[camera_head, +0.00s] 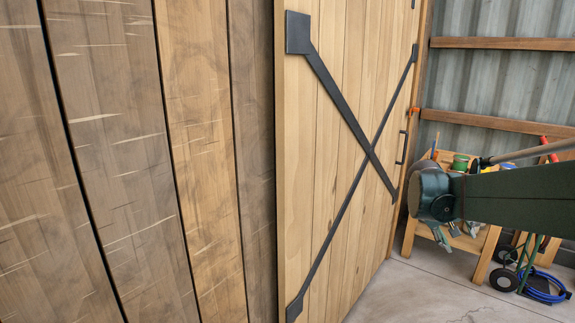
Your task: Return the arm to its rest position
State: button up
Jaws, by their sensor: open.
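A dark green link of my arm reaches in from the right edge, in front of a wooden workbench (487,253). It ends in a rounded grey and dark joint near the door's right edge in the picture. I see nothing held by the arm.
A plank wall (140,160) fills the left. A pale wooden door (330,120) with black cross straps stands beside it. Tools and a green can (461,162) lie on the bench. A hand truck with blue hose (540,287) stands at lower right. The concrete floor (430,295) in front is clear.

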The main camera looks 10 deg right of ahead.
jog(key=s+a+f+n+t+y, duration=0.1)
jog(key=s+a+f+y, duration=0.1)
jog(key=s+a, duration=0.5)
jog(key=s+a+f+n+t+y, duration=0.1)
jog(key=s+a, duration=0.6)
jog(key=a, duration=1.1)
jog(key=s+a+f+n+t+y, duration=0.1)
jog(key=s+a+f+t+y, duration=0.2)
jog(key=s+a, duration=0.4)
jog(key=a+f+y, duration=0.1)
jog(key=a+y, duration=0.1)
jog(key=a, duration=0.3)
jog(key=shift+a+f, duration=0.25)
jog(key=shift+a, duration=0.1)
